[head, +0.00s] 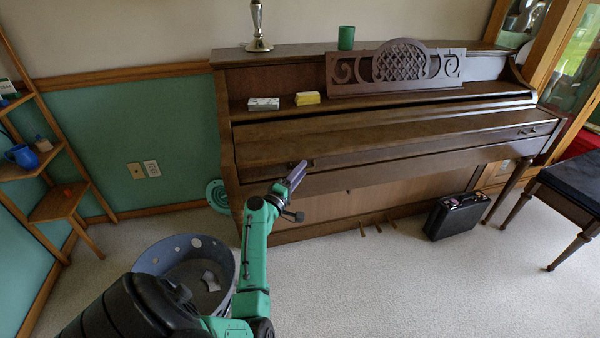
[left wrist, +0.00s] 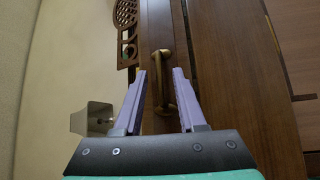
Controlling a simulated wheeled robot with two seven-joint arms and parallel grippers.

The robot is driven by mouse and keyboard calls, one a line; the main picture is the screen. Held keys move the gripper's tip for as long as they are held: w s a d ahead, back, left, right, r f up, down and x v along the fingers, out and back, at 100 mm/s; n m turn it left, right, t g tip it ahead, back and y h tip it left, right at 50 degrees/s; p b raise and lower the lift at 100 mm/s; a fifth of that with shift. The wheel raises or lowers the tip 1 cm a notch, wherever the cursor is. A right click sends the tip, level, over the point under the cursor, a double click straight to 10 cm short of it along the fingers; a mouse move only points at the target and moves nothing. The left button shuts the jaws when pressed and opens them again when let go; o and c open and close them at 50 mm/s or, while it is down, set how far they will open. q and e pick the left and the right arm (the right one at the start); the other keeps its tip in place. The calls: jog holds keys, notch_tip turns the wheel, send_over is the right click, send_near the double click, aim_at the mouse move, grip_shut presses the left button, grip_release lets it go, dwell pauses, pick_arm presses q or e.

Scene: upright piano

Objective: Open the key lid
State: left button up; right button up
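The upright piano's brown key lid (head: 400,127) is closed, and no keys show. A handle (head: 527,131) sits at the right of its front. My left gripper (head: 296,172) is at the left part of the lid front. In the left wrist view, my left gripper (left wrist: 161,78) is open, with its purple fingers apart. A brass handle (left wrist: 161,68) lies between and just ahead of the fingertips. I cannot tell whether the fingers touch it. My right gripper is not in view.
A grey bin (head: 190,262) stands on the floor beside my left arm. A black case (head: 455,215) stands by the piano's right leg, with a bench (head: 575,190) further right. On the piano are a green cup (head: 346,38), a music rest (head: 400,68) and two small boxes.

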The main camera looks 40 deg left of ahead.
pick_arm(q)
grip_shut()
dwell(1.4)
